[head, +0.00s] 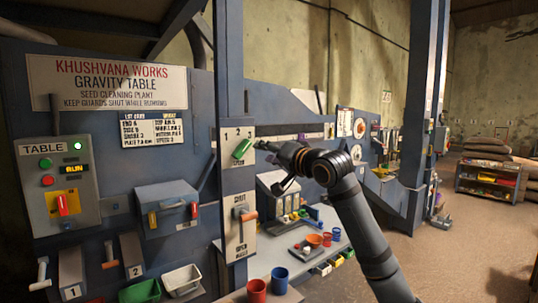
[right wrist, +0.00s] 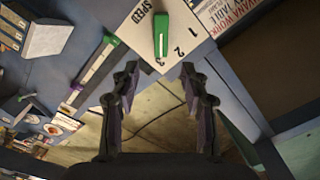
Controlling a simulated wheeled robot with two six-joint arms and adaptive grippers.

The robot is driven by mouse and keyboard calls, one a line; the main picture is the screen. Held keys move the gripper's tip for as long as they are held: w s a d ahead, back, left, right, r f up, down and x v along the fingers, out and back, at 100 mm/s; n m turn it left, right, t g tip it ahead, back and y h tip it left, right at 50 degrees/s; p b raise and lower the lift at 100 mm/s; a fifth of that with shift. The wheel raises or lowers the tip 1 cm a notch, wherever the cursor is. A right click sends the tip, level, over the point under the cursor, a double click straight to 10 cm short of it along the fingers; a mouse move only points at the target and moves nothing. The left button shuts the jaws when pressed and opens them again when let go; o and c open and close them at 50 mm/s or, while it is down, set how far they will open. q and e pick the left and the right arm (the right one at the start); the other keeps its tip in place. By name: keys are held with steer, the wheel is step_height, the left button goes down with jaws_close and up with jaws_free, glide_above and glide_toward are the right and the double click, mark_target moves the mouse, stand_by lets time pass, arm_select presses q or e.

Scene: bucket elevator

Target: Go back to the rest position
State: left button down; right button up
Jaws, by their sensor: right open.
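My right gripper (head: 262,146) is raised in front of the blue machine, just right of a green lever (head: 242,150) on a white plate marked 1, 2, 3. In the right wrist view, the right gripper (right wrist: 160,78) is open and empty, with its two dark fingers apart. The green lever (right wrist: 160,35) lies beyond the fingertips, and nothing is between the fingers. The lever's end appears close to the 3 on the SPEED plate (right wrist: 135,28). My left gripper is not in view.
A workbench (head: 262,262) with cups and small parts is below my right arm. A lever with an orange grip (head: 247,216) is under the speed plate. A blue post (head: 418,110) stands to the right. Open floor (head: 465,240) lies at the right.

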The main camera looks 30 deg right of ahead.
steer(key=shift+s+a+f, duration=0.1)
steer(key=shift+s+a, duration=0.05)
steer(key=shift+s, duration=0.35)
